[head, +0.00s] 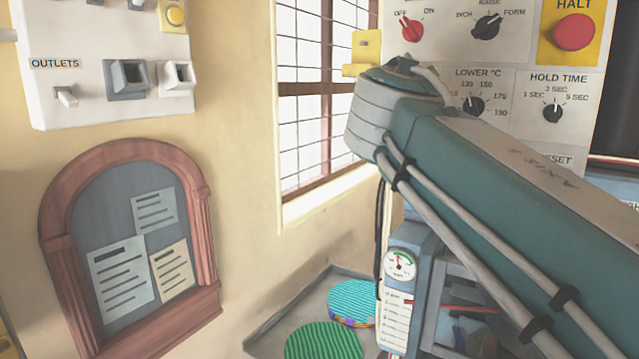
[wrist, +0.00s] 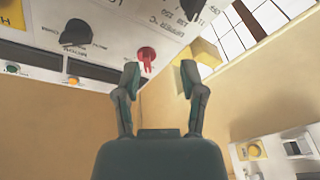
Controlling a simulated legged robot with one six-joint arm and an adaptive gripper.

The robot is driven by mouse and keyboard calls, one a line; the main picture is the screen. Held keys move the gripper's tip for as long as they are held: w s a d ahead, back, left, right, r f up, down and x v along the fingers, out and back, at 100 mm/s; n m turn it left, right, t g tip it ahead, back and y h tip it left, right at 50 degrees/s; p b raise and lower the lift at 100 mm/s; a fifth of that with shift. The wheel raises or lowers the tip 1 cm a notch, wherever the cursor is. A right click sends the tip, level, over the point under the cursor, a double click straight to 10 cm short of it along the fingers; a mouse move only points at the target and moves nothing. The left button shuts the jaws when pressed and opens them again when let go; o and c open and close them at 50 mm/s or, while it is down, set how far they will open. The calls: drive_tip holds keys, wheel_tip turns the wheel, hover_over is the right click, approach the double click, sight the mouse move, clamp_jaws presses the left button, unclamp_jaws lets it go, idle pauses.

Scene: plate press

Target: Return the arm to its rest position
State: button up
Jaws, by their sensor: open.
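My arm crosses the right half of the head view, running from the lower right up to its joint near the control panel. My gripper shows in the wrist view (wrist: 160,82), with its two fingers spread apart and nothing between them. The fingers point up toward the panel (wrist: 110,18), where a red knob (wrist: 146,55) appears between and beyond the fingertips. The gripper's fingers do not show in the head view.
The control panel (head: 520,150) has a red halt button (head: 574,32) and several knobs. A tray (head: 262,338) holds round striped plates, one green (head: 323,342) and one cyan (head: 350,297). A pressure gauge (head: 400,264), an outlets panel (head: 85,95), a notice board (head: 104,215) and a window (head: 308,110) surround the arm.

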drive_tip(key=s+d+f+m+g+y, duration=0.1)
drive_tip(key=s+d+f+g, duration=0.3)
drive_tip(key=f, duration=0.7)
drive_tip(key=s+a+f+g+y, duration=0.1)
drive_tip(key=s+f+g+y, duration=0.3)
drive_tip(key=f, duration=0.6)
drive_tip(key=s+d+f+m+g+h, duration=0.1)
drive_tip(key=s+d+f+g, duration=0.1)
drive_tip(key=s+f, duration=0.65)
drive_tip(key=s+a+f+g+y, duration=0.1)
drive_tip(key=s+f, duration=0.1)
drive_tip(key=f, duration=0.4)
drive_tip(key=s+a+f+m+g+y, duration=0.1)
drive_tip(key=s+a+f+y, duration=0.1)
drive_tip(key=f, duration=0.4)
drive_tip(key=shift+s+a+f+g, duration=0.2)
drive_tip(key=shift+s+f+g, duration=0.15)
drive_tip(key=shift+s, duration=0.4)
